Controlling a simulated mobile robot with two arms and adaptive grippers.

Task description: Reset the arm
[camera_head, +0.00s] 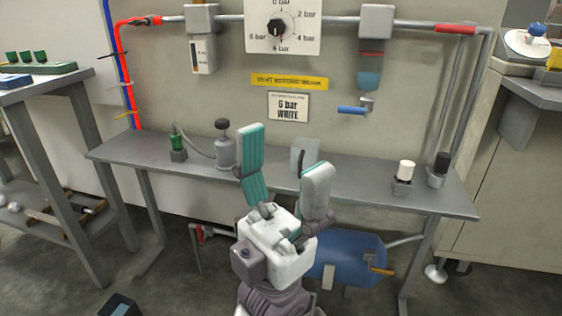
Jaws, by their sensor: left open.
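My left gripper (285,172) is open in the camera_head view, with its two pale fingers spread apart and pointing up. The inner pad of its left finger is teal. It stands in front of the grey bench (355,190) and covers part of it. I see nothing held between the fingers; a small pale block (304,152) shows behind them, on or above the bench. My right gripper is not in view.
On the bench stand a green-capped fitting (178,142), a grey cylinder (224,148), a white-capped fitting (404,176) and a black-capped one (438,170). A pressure dial panel (282,27) hangs behind. A blue tank (348,258) lies below. Another table (40,84) stands left.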

